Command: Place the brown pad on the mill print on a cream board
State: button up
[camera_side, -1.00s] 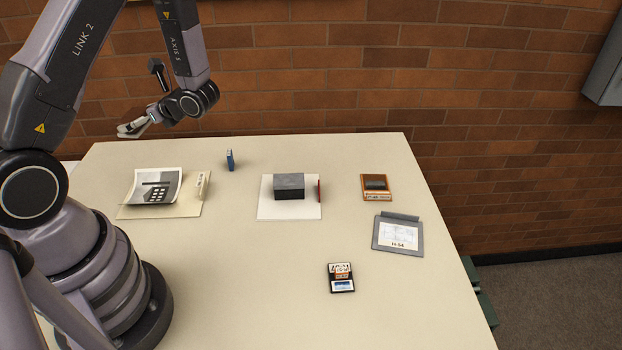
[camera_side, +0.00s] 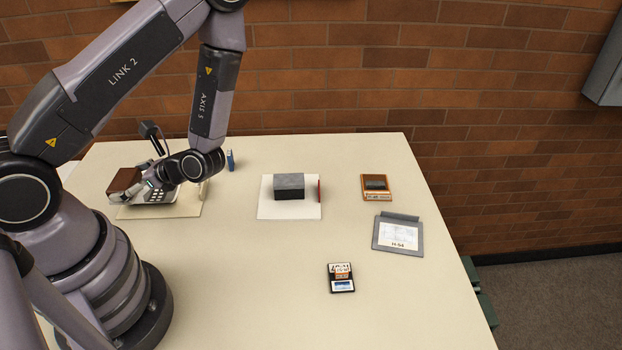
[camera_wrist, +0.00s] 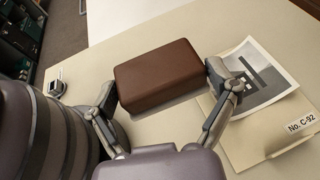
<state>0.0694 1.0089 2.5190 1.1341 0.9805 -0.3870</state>
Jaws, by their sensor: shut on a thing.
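The brown pad (camera_side: 124,181) is held between the fingers of my gripper (camera_side: 143,187), shut on its two ends; the pad also shows in the wrist view (camera_wrist: 160,75). The mill print (camera_wrist: 258,78), a curled black-and-white sheet, lies on the cream board (camera_wrist: 245,140) with a "No. C-92" label. In the side view the board (camera_side: 188,209) lies at the table's left, and my gripper and the pad hide much of the print. In the wrist view the pad is left of the print. I cannot tell the pad's height above it.
A small blue upright item (camera_side: 230,160) stands behind the board. A grey-and-black block (camera_side: 289,187) sits on a white sheet (camera_side: 268,211) beside a red piece. An orange box (camera_side: 376,187), a grey "H-54" frame (camera_side: 398,233) and a black labelled item (camera_side: 341,278) lie to the right. The front middle is clear.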

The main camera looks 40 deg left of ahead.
jog(key=w+a+f, duration=0.8)
jog(key=w, duration=0.1)
jog(key=shift+a+f, duration=0.3)
jog(key=shift+f, duration=0.05)
jog(key=shift+w+a+f, duration=0.1)
jog(key=shift+w+f, duration=0.05)
jog(key=shift+f, duration=0.05)
jog(key=shift+w+a+f, duration=0.1)
jog(key=shift+f, duration=1.6)
jog(key=shift+f, duration=0.2)
jog(key=o, duration=1)
jog(key=shift+c, duration=0.2)
